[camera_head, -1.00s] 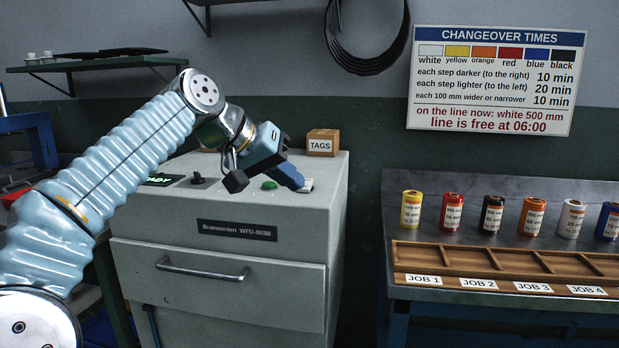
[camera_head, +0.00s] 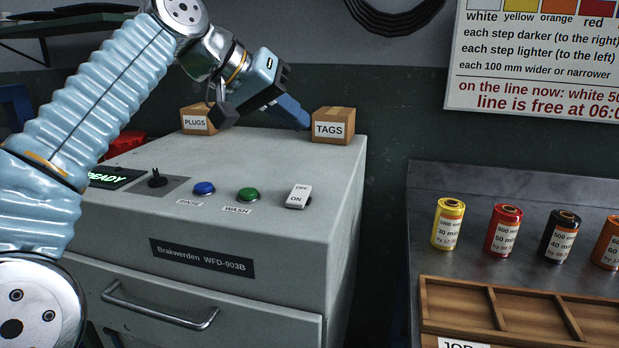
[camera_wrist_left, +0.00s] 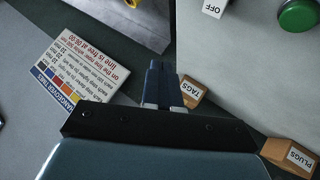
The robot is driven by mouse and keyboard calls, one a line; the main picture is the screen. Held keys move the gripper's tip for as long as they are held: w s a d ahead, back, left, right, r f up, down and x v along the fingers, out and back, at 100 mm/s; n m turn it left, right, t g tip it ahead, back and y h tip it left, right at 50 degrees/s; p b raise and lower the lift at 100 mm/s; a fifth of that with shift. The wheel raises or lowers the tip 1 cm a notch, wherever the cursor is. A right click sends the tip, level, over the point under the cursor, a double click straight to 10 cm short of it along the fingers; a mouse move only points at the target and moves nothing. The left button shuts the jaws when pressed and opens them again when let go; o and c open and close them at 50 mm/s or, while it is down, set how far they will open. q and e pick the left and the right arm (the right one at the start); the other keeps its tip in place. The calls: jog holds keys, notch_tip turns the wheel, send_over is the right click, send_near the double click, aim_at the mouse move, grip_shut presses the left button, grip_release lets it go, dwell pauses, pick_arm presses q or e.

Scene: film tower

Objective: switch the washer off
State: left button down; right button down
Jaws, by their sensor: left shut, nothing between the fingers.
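The washer (camera_head: 300,258) is a grey cabinet labelled Brakwerden WFD-903B. Its white rocker switch (camera_head: 298,196), marked OFF at the far end and ON at the near end, sits at the right of the sloped panel. I cannot tell which end is pressed in. The display (camera_head: 112,178) glows green with READY. My left gripper (camera_head: 297,117) is shut and empty, beyond and above the switch, by the TAGS box; it touches no switch. In the left wrist view its fingers (camera_wrist_left: 161,80) are together, and the switch (camera_wrist_left: 214,8) is partly cut off at the top.
A blue RINSE button (camera_head: 204,188), a green WASH button (camera_head: 248,195) and a black knob (camera_head: 157,178) share the panel. The PLUGS box (camera_head: 198,121) and TAGS box (camera_head: 333,127) stand at the washer's back. A metal bench (camera_head: 480,275) with film rolls is at right.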

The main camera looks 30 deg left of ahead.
dwell(0.3)
pick_arm(q)
jog(key=b, duration=0.3)
send_over(296, 190)
jog(key=f, duration=0.6)
jog(key=shift+s+f, duration=0.25)
jog(key=shift+f, duration=0.1)
jog(key=shift+w+f+b, duration=0.2)
jog(key=shift+f+b, duration=0.65)
jog(key=shift+f, duration=0.2)
dwell(0.6)
jog(key=shift+f, duration=0.35)
jog(key=shift+w+f+b, duration=0.1)
jog(key=shift+f+b, duration=0.3)
jog(key=shift+b, duration=0.15)
dwell(0.3)
dwell(0.3)
jog(key=shift+r+p, duration=0.8)
